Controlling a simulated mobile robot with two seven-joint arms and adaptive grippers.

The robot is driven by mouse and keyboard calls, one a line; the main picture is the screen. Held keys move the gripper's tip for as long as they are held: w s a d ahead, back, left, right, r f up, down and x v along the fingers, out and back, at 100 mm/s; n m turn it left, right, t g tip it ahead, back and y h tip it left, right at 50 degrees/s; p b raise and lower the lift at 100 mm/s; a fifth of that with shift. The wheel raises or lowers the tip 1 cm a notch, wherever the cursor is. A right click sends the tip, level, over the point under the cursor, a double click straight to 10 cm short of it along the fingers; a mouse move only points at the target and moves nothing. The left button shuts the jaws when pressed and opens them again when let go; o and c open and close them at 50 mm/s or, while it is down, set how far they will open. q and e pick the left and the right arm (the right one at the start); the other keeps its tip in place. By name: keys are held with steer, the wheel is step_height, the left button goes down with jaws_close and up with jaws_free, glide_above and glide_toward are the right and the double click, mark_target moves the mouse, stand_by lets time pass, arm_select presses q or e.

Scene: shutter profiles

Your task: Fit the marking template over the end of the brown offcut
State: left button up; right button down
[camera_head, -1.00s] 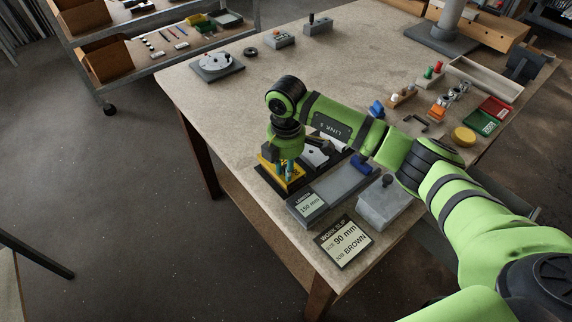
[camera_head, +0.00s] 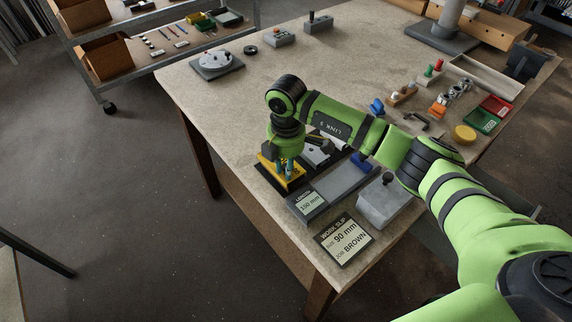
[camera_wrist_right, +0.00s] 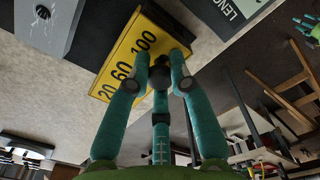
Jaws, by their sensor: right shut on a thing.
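My right gripper (camera_head: 284,171) reaches down near the front edge of the bench. In the right wrist view its teal fingers (camera_wrist_right: 158,72) are closed around a dark knob on a yellow piece (camera_wrist_right: 128,62) marked 20, 60 and 100, apparently the marking template. In the head view the yellow piece (camera_head: 266,170) is partly hidden by the hand and lies over or just above a black base (camera_head: 288,187). I cannot make out the brown offcut. My left gripper (camera_wrist_right: 308,30) shows small at the right edge of the wrist view, fingers spread; the head view does not show it.
A round grey device (camera_head: 217,63) is at the back left. The bench between is clear.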

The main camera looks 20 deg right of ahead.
steer(key=shift+f+b, duration=0.6)
steer(key=shift+f, duration=0.3)
steer(key=c, duration=1)
jaws_free()
steer(key=shift+c, duration=0.2)
